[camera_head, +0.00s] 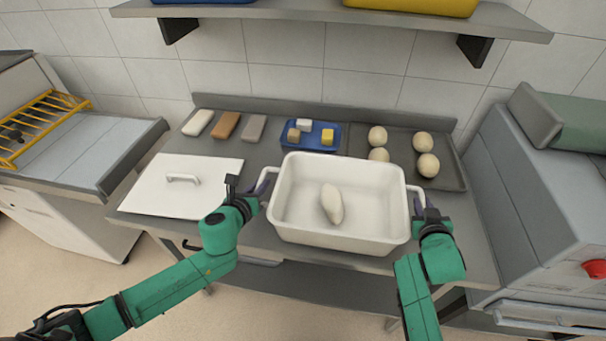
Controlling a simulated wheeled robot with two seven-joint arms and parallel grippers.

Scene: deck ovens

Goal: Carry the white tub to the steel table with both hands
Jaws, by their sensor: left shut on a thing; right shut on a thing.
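The white tub (340,237) is an open rectangular box with a handle at each end. One pale oval dough piece (331,204) lies inside it. The tub is over the front middle of the steel table (258,159); I cannot tell whether its base touches the top. My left gripper (264,183) is shut on the tub's left handle. My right gripper (419,202) is shut on its right handle. The tub looks level and hides part of the table.
A white lid (150,198) with a handle lies on the table's left. Behind the tub are a blue tray (334,146) with small blocks, several bars (227,126) and a dark tray (452,179) with round dough balls. A shelf (300,10) hangs above. Grey equipment (545,215) stands close right.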

